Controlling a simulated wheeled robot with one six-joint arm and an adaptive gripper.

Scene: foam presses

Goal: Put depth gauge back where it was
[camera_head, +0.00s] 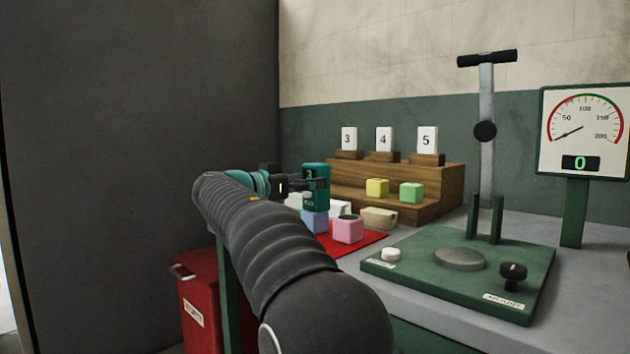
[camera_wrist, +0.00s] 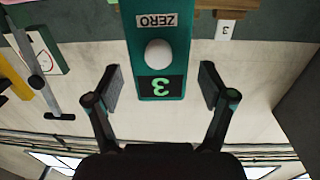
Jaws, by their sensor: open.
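The depth gauge is a teal box (camera_head: 317,173) with a green digit 3 on a dark display, standing among the foam blocks on the far side of the bench. In the wrist view, the gauge (camera_wrist: 160,55) shows upside down with a ZERO label and a white round button. My gripper (camera_head: 303,187) is open at the gauge. In the wrist view my gripper's fingers (camera_wrist: 161,82) are on either side of the gauge, with a gap on both sides. The gauge's foot is hidden in both views.
A wooden stepped stand (camera_head: 440,190) holds yellow and green blocks and number cards. A green press (camera_head: 410,270) and a dial (camera_head: 584,130) stand right. A red bin (camera_head: 205,300) is below.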

